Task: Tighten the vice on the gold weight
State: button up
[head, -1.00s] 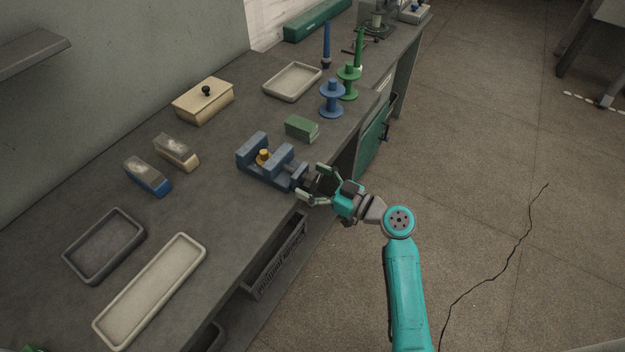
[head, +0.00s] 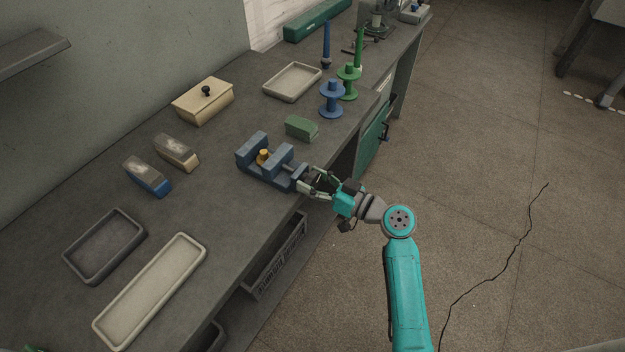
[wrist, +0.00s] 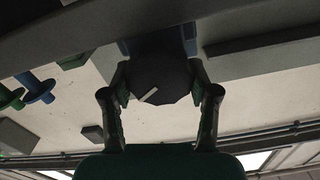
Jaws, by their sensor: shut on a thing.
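The blue vice (head: 262,170) stands near the front edge of the bench. The gold weight (head: 263,156) sits between its two jaws; I cannot tell if both jaws touch it. My gripper (head: 306,180) is at the vice's front end, on the screw side. In the wrist view my gripper (wrist: 161,98) has its two fingers on either side of a dark, many-sided knob (wrist: 160,78) with a pale mark on it, shut on it. The knob is mostly hidden by the fingers in the head view.
A green block (head: 301,127) lies just behind the vice. Blue (head: 331,98) and green (head: 348,82) spools stand farther back. The bench's front edge runs under my gripper.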

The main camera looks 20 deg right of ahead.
jog(key=m, duration=0.4)
jog(key=shift+w+d+m, duration=0.1)
jog(key=shift+m, duration=0.2)
dwell(0.3)
jog(key=o, duration=1.2)
jog(key=shift+c, duration=0.2)
